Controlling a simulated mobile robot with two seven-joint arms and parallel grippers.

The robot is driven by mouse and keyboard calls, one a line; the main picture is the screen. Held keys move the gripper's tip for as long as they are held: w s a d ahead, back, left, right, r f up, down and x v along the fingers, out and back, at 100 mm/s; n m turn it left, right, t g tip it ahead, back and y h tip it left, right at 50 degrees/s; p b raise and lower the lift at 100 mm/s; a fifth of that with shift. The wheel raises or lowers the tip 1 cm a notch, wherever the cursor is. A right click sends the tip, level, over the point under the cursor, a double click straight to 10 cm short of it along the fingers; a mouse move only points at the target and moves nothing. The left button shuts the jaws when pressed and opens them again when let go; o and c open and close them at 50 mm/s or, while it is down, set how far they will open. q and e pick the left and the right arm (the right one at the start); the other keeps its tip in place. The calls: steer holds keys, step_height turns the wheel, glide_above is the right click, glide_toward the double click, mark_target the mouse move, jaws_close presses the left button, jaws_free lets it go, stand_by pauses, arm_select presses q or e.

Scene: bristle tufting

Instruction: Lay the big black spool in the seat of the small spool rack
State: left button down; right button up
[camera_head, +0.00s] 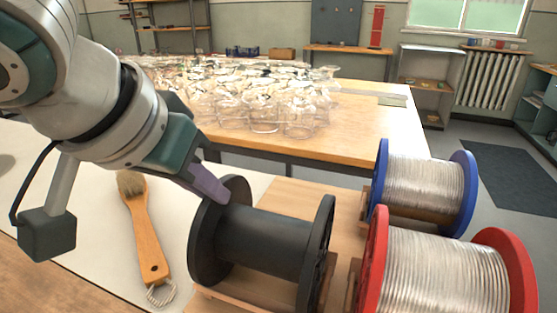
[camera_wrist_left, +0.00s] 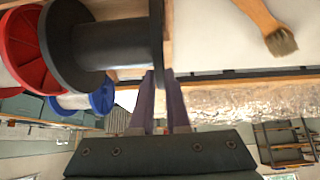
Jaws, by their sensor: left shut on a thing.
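The big black spool (camera_head: 265,240) lies with its axle roughly level, a round flange at each end and an empty dark barrel between. My left gripper (camera_head: 212,188) is shut on the rim of its left flange; the purple fingers also show at the flange in the left wrist view (camera_wrist_left: 163,95). Light wooden parts of the small spool rack (camera_head: 222,300) show below the spool, which hides most of the seat. I cannot tell whether the spool touches the seat. My right gripper is in neither view.
A blue spool (camera_head: 420,187) and a red spool (camera_head: 440,270), both wound with silvery wire, stand close on the right. A wooden-handled brush (camera_head: 146,230) lies on the white surface at left. Many clear glass-like objects (camera_head: 255,95) crowd the bench behind.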

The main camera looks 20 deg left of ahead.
arm_select(q)
steer(key=shift+c, duration=2.1)
jaws_free()
steer(key=shift+f, duration=0.1)
steer(key=shift+r+p, duration=3.55)
steer(key=shift+p, duration=0.9)
